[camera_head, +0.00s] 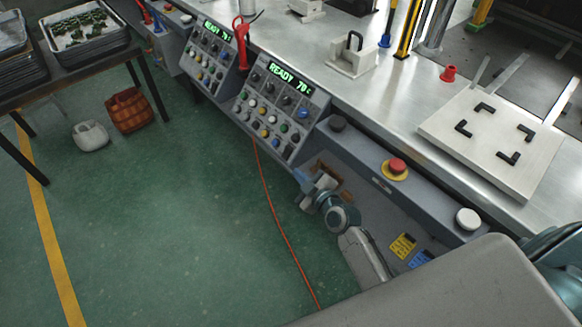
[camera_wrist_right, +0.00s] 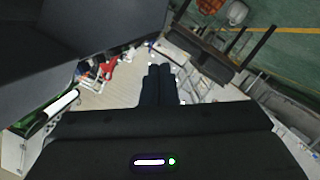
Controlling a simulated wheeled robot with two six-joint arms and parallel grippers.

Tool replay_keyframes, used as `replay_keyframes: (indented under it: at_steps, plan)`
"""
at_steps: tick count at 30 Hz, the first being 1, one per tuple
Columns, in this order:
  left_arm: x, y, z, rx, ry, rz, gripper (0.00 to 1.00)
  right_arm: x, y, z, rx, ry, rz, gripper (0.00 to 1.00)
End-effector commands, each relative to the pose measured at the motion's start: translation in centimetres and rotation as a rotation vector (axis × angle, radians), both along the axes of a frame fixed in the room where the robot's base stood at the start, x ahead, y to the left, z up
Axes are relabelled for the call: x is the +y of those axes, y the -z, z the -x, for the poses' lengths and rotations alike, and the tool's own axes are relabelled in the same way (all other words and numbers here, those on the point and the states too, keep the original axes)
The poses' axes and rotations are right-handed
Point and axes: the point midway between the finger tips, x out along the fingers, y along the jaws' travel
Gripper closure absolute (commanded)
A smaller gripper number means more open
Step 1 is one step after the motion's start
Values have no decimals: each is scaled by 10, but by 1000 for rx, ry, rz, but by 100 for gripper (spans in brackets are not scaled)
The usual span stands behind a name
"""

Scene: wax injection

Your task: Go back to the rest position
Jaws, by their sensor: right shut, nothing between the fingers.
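My right gripper (camera_head: 310,186) is low in front of the bench in the head view, close to the panel's lower edge and above the green floor. My grey arm link (camera_head: 362,255) runs from it toward the bottom right. In the right wrist view the two black fingers (camera_wrist_right: 158,78) lie side by side, shut with nothing between them. My left gripper does not show.
The metal bench (camera_head: 395,98) carries control panels (camera_head: 282,108), a red emergency button (camera_head: 397,166) and a white plate (camera_head: 490,140). An orange cable (camera_head: 268,190) crosses the floor. Two baskets (camera_head: 130,110) stand beside a table with trays at left.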

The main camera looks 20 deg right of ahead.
Motion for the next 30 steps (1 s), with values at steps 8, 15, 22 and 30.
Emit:
replay_keyframes:
  at_steps: [8, 15, 22, 30]
  plan:
    - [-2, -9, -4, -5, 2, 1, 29, -4, -4, 19, 0, 0, 0, 100]
    - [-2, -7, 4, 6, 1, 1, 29, -4, -4, 19, 0, 0, 0, 100]
    - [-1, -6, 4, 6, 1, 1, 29, -4, -4, 19, 0, 0, 0, 100]
    - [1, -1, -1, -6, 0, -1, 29, -10, 54, 34, 147, 29, -47, 100]
